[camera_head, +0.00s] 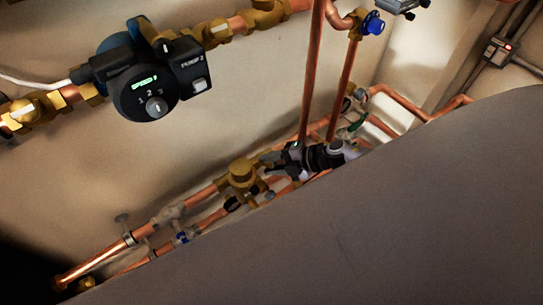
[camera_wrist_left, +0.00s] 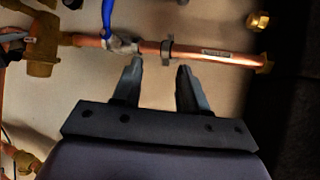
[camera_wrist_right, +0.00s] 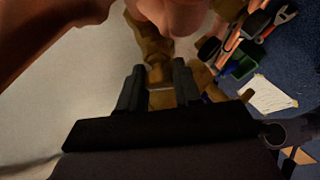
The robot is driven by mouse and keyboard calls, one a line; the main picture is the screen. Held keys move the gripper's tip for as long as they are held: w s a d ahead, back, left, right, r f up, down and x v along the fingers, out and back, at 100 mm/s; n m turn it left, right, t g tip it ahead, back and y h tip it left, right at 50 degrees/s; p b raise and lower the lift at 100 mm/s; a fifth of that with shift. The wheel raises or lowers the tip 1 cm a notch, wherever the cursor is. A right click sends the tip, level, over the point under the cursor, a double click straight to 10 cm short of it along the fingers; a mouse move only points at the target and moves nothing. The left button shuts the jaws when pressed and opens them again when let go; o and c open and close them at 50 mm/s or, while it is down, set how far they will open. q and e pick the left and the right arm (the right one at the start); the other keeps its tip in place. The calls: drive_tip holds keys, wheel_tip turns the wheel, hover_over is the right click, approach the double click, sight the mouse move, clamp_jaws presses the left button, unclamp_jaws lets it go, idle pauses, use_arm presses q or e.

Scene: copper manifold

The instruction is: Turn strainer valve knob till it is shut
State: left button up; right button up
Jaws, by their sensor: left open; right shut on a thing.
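A brass strainer-like body (camera_head: 241,173) sits on the lower copper pipe run in the head view. My right gripper (camera_head: 283,160) is at the pipes just right of it. In the right wrist view my right gripper (camera_wrist_right: 159,85) is shut on a brass part (camera_wrist_right: 162,98) between its fingers; I cannot tell for sure that this is the strainer valve knob. My left gripper (camera_wrist_left: 158,78) is open and empty in the left wrist view, just below a copper pipe (camera_wrist_left: 215,55). It is outside what I can make out in the head view.
A black pump (camera_head: 146,85) with a speed dial hangs on the upper pipe. Vertical copper pipes (camera_head: 310,75) rise behind my right gripper. A blue-handled valve (camera_wrist_left: 121,43) is near my left fingers. Tools and a white paper (camera_wrist_right: 268,95) lie on the blue floor.

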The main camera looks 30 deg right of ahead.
drive_tip(key=shift+a+r+n+g+h+p, duration=0.15)
drive_tip(key=shift+n+g+h+p, duration=0.15)
drive_tip(key=shift+n+g+p, duration=0.55)
use_arm(q)
drive_tip(key=shift+s+a+r, duration=0.2)
drive_tip(key=shift+a+r, duration=0.2)
drive_tip(key=shift+r, duration=0.15)
use_arm(e)
drive_tip(key=shift+n, duration=0.25)
use_arm(q)
drive_tip(key=shift+s+a+p, duration=0.1)
drive_tip(key=shift+p, duration=0.2)
use_arm(e)
drive_tip(key=shift+a, duration=0.1)
drive_tip(key=o, duration=1)
